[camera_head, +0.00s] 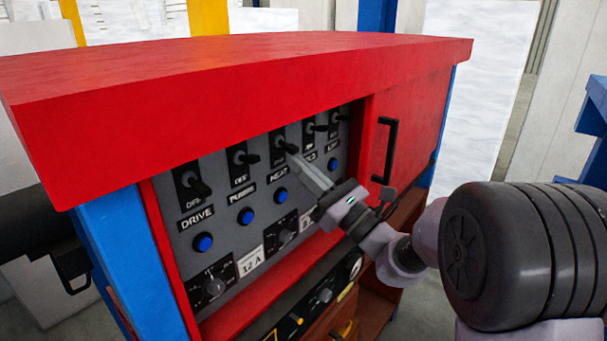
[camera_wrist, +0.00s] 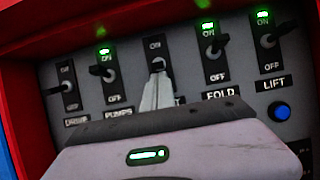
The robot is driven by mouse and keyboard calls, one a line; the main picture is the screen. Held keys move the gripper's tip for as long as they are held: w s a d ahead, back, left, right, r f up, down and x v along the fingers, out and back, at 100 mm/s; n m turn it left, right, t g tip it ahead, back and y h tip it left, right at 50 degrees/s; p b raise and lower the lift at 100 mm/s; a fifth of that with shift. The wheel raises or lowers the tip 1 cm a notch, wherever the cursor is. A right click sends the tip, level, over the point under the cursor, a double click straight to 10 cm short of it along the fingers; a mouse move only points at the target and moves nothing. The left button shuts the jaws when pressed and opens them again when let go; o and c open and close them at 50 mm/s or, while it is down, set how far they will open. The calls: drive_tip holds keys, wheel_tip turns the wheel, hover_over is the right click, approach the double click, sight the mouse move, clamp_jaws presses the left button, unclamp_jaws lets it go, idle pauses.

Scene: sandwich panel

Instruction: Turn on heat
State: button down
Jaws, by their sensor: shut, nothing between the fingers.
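The heat switch (camera_head: 279,146) is the middle black toggle in the row on the grey panel (camera_head: 225,225), with a HEAT label below it. My gripper (camera_head: 294,160) is shut and empty, its fingertips at the heat lever from below, touching or almost touching. In the wrist view my gripper (camera_wrist: 157,82) covers the lower part of the heat switch (camera_wrist: 157,62) and most of its label. Its ON mark shows above the lever; I cannot tell the lever's exact position. No green light shows above the heat switch.
Neighbouring toggles are drive (camera_wrist: 69,88), pumps (camera_wrist: 108,74), fold (camera_wrist: 214,51) and lift (camera_wrist: 268,40). Green lights glow above pumps, fold and lift, not above drive. A red hood (camera_head: 240,85) overhangs the panel. A red door with a black handle (camera_head: 384,150) stands right.

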drive_tip(key=shift+w, duration=0.15)
drive_tip(key=r+p, duration=0.1)
drive_tip(key=p, duration=0.1)
drive_tip(key=g+h+p, duration=0.1)
drive_tip(key=p, duration=0.2)
drive_tip(key=r+p, duration=0.1)
drive_tip(key=p, duration=0.1)
drive_tip(key=shift+s+d+r+h+p, duration=0.25)
drive_tip(key=shift+d+r+h+p, duration=0.05)
drive_tip(key=shift+h, duration=0.1)
drive_tip(key=shift+s+f+g, duration=0.1)
drive_tip(key=shift+g, duration=0.2)
drive_tip(key=f+b+v, duration=0.2)
drive_tip(key=b+v, duration=0.5)
drive_tip(key=v, duration=0.4)
